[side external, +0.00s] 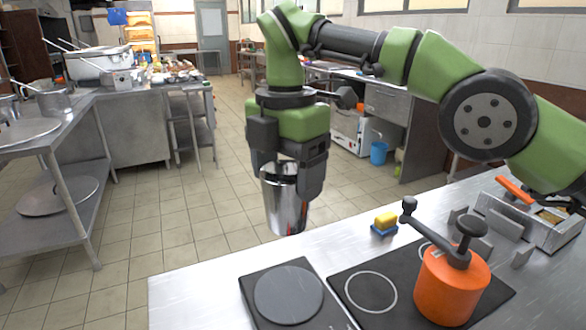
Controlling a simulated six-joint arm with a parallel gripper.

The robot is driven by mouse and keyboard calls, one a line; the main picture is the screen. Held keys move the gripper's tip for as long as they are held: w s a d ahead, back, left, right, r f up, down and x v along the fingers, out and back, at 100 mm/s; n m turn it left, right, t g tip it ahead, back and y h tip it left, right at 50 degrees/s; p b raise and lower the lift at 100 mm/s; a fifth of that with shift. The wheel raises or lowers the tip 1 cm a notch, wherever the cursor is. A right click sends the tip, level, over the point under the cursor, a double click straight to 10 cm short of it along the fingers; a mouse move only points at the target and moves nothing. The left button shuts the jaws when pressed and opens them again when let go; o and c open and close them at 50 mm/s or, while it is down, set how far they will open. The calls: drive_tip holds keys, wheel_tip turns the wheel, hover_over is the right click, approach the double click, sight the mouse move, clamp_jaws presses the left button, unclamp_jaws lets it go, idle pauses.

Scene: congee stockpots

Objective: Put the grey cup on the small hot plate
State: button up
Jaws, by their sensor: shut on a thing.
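The grey cup (284,208) is a shiny metal cup, upright, its upper part between the fingers of my gripper (287,182). My gripper points down and is shut on it. The cup hangs in the air, above and behind the small hot plate in the picture, apart from the counter. The small hot plate (288,294) is a dark square unit with one round grey disc, at the front left of the steel counter. Its disc is bare. Part of the cup's rim and sides is hidden by the fingers.
Right of the small hot plate lies a black cooktop (350,290) with ringed zones. An orange pot (452,285) with a dark crank handle stands on it. A yellow and blue sponge (385,223) lies at the counter's back edge. A metal tray (540,236) sits far right.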

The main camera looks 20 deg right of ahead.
sight(288, 229)
drive_tip(key=shift+f, duration=6.85)
drive_tip(key=shift+f, duration=0.35)
drive_tip(key=o, duration=1.1)
drive_tip(key=shift+c, duration=1.3)
drive_tip(key=shift+r, duration=2.45)
drive_tip(key=shift+r, duration=0.1)
drive_tip(key=shift+r, duration=3.45)
